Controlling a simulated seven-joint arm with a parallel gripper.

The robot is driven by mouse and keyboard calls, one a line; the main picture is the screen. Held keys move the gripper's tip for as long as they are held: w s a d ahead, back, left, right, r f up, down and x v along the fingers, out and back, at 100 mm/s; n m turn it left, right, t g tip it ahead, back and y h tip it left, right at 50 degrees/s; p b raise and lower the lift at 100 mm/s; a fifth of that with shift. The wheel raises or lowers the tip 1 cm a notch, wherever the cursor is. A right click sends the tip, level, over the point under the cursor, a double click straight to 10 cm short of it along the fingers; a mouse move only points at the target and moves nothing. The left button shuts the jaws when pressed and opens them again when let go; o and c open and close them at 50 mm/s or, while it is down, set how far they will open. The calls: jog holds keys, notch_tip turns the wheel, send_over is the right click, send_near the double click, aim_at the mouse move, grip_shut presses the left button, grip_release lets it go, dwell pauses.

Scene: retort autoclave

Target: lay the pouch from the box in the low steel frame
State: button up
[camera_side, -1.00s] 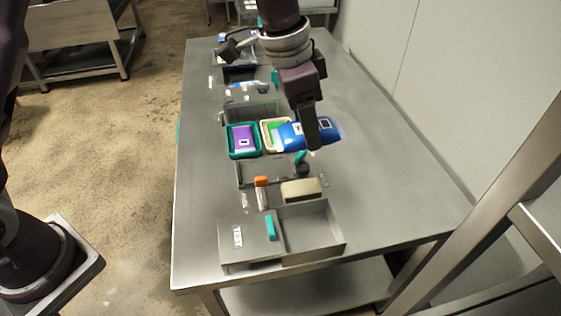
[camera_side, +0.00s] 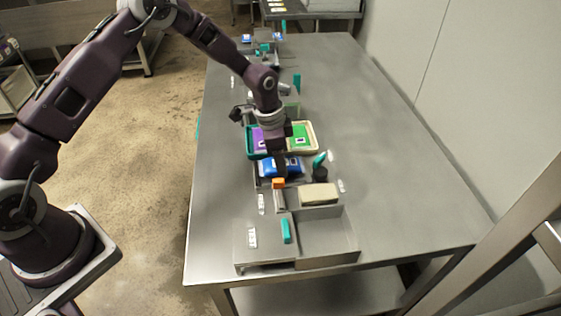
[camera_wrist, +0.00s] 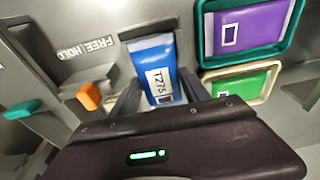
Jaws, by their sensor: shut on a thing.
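My gripper (camera_side: 281,171) is shut on a blue pouch (camera_side: 267,168) and points down over the low steel frame (camera_side: 258,183). In the wrist view the pouch (camera_wrist: 152,52) sits between the two fingers and shows a white printed label. In the side view the pouch lies within or just above the frame's outline; I cannot tell whether it touches the frame's floor. My gripper hides part of the pouch and of the frame.
A teal tray (camera_side: 248,148) holds a purple pouch and a cream tray (camera_side: 316,137) holds a green pouch, just behind. An orange-topped piece (camera_side: 278,184), a beige block (camera_side: 319,194) and a teal-handled item (camera_side: 320,159) stand close by. The table's right side is clear.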

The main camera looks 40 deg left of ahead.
aim_at(273, 163)
jog(key=shift+f, duration=0.3)
jog(key=shift+f, duration=0.1)
jog(key=o, duration=1.6)
jog(key=r, duration=0.4)
jog(key=s+a+r, duration=0.1)
jog(key=r, duration=0.7)
jog(key=shift+s+a+r, duration=0.1)
jog(key=shift+s+a, duration=0.05)
jog(key=shift+s, duration=0.05)
